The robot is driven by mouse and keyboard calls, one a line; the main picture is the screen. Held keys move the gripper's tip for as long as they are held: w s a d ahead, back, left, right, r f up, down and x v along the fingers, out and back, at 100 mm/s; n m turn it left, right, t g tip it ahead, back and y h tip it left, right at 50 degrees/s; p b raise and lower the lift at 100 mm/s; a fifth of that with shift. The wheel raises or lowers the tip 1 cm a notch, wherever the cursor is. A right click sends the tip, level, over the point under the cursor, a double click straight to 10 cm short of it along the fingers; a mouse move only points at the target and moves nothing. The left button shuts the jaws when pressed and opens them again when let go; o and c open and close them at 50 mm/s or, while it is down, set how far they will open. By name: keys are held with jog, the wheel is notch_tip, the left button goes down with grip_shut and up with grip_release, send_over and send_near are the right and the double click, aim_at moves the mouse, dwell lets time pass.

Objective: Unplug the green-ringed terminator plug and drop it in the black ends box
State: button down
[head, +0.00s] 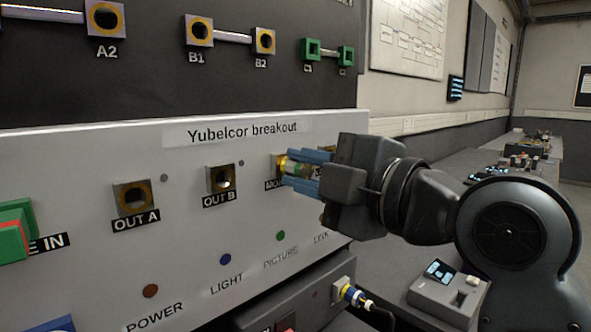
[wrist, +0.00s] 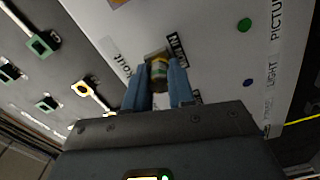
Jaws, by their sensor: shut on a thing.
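The socket label is partly hidden. I cannot make out the black ends box in either view.
OUT B (head: 222,179) and OUT A (head: 133,198) are empty sockets to the left. A green connector (head: 15,232) sits at the far left. A blue-and-yellow plug with a black cable (head: 353,296) is below. A grey device (head: 448,290) stands on the bench at right.

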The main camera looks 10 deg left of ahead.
jog(key=shift+f+n+b, duration=0.1)
jog(key=shift+n+b, duration=1)
jog(key=shift+b, duration=0.4)
jog(key=shift+n+b, duration=1.2)
jog(key=shift+b, duration=0.45)
jog(key=shift+n+b, duration=1.7)
jog(key=shift+b, duration=0.1)
jog(key=shift+s+d, duration=0.1)
jog(key=shift+b+v, duration=0.45)
jog(key=shift+v, duration=1.7)
